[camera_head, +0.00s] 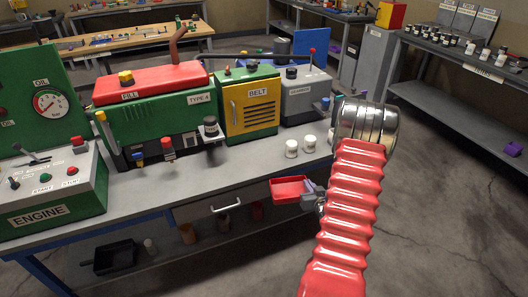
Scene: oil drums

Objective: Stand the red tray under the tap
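The red tray (288,189) is a small shallow tray, held roughly level at the front edge of the workbench. My gripper (308,192) is at its right side and appears shut on its right rim; the finger contact is small and partly hidden. On the front of the green machine are a blue-handled tap (138,157), a red-handled tap (168,146) and a larger dark fitting with a pale top (210,128). The tray is well to the right of all of these and nearer to me.
The workbench (190,176) has a bare front strip. Two white jars (291,149) stand on it behind the tray. A drawer handle (226,206) juts out below the top. A black pan (115,257) and several cups are on the lower shelf.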

